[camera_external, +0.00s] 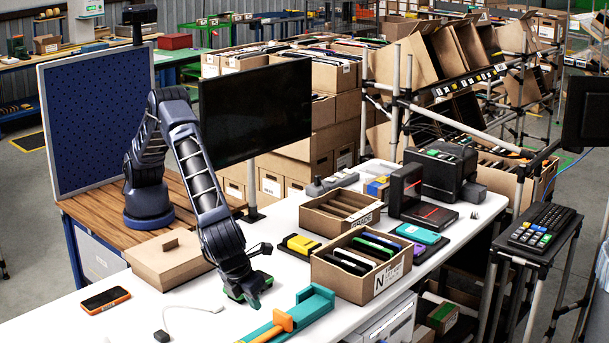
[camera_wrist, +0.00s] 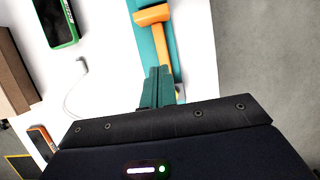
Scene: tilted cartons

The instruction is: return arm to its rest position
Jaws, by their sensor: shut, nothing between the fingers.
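My gripper (camera_external: 243,291) hangs low over the white table near its front, at the end of my bent dark arm. In the wrist view its teal fingertips (camera_wrist: 159,84) are together, with nothing between them. They appear in front of a teal tool with an orange handle (camera_external: 297,310), which also shows in the wrist view (camera_wrist: 154,17). The height of the gripper above the table is hard to tell. My arm stands on the wooden part of the workbench, reaching forward and down.
A closed cardboard box (camera_external: 165,262) lies left of the gripper, and an orange-edged phone (camera_external: 105,299) lies in front of it. An open carton of devices (camera_external: 340,280) stands to the right. A black monitor (camera_external: 256,110) and blue pegboard (camera_external: 95,120) rise behind the arm.

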